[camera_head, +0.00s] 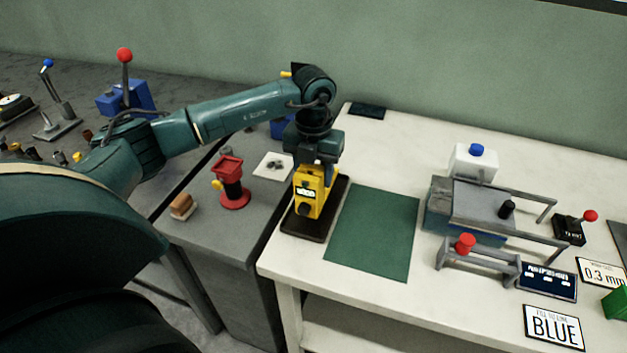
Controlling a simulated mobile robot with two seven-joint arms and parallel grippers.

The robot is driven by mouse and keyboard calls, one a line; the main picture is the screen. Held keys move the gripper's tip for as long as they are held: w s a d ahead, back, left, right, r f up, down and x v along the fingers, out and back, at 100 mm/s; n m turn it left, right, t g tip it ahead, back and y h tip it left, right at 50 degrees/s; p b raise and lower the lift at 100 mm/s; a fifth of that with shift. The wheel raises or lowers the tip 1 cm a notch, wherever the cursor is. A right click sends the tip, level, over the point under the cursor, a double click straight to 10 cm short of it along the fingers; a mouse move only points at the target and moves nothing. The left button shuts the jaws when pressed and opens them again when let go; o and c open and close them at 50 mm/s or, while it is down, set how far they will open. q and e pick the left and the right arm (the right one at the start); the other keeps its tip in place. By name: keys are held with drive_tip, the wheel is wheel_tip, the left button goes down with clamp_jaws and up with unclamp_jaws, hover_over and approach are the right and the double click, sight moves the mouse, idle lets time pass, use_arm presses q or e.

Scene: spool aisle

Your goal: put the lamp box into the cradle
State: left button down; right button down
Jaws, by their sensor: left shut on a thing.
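The lamp box appears to be the yellow box (308,193) with a small white label and a dark round spot low on its front. My left gripper (318,160) comes down from above and is shut on its top. The box is upright over a dark brown tray (331,208) at the left end of the white table. I cannot tell whether its bottom touches the tray. The fingertips are partly hidden. I cannot tell for sure which thing is the cradle; a grey-blue framed fixture (437,220) stands at the right. My right gripper is out of view.
A green mat (373,233) lies bare beside the tray. A red stand (232,185) and a brown block (182,206) are on the grey bench at left. A red-knobbed grey bracket (478,259) and a BLUE sign (553,327) are at right.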

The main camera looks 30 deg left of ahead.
use_arm(q)
wheel_tip(320, 180, down, 2)
drive_tip(key=shift+f, duration=0.35)
drive_tip(key=shift+f, duration=0.1)
drive_tip(key=c, duration=1.1)
unclamp_jaws()
drive_tip(key=shift+f, duration=0.15)
drive_tip(key=shift+c, duration=0.2)
drive_tip(key=o, duration=0.5)
drive_tip(key=shift+c, duration=0.2)
